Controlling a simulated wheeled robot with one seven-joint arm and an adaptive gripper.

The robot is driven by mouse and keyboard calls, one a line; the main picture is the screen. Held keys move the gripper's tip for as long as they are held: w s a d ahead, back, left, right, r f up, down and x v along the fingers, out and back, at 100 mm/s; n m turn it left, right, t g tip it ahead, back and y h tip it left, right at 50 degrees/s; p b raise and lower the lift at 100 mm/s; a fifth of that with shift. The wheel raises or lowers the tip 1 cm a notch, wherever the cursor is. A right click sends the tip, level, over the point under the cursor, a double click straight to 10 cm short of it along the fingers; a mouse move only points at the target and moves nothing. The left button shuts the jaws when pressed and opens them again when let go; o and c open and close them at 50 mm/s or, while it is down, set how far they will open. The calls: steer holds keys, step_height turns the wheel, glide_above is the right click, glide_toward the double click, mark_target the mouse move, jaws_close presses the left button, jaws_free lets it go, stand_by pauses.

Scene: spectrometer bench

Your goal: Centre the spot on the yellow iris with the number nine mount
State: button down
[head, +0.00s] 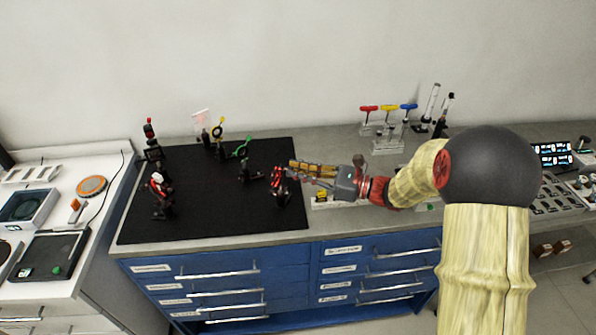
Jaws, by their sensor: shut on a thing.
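The yellow iris (217,131) stands on a post at the back of the black breadboard (215,225). My gripper (291,183) reaches in from the right and is shut on a black mount with red parts (280,192) at the board's right side. The fingers cover part of this mount, and I cannot tell which part they grip. No number is readable on any mount. A clear card with a faint reddish mark (201,118) stands behind and left of the yellow iris. I cannot make out a spot on the iris itself.
A green iris (241,148) stands right of the yellow one. Other mounts stand at the board's left, one at the back (152,145) and one nearer (161,197). Red, yellow and blue handled tools (388,108) stand in a rack at the back. The board's front is clear.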

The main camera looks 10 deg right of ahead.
steer(key=shift+r+p, duration=0.1)
steer(key=shift+p, duration=0.35)
steer(key=m+p, duration=0.2)
steer(key=p, duration=0.1)
steer(key=m+p, duration=0.1)
steer(key=p, duration=0.3)
steer(key=shift+r+m, duration=0.2)
steer(key=shift+m, duration=0.2)
steer(key=m+p, duration=0.1)
steer(key=p, duration=0.1)
steer(key=m+p, duration=0.1)
steer(key=p, duration=0.1)
steer(key=m+p, duration=0.1)
steer(key=p, duration=0.1)
steer(key=shift+f+m, duration=0.25)
steer(key=shift+m, duration=0.15)
steer(key=shift+d, duration=0.1)
steer(key=c, duration=1.8)
jaws_free()
steer(key=shift+f, duration=0.1)
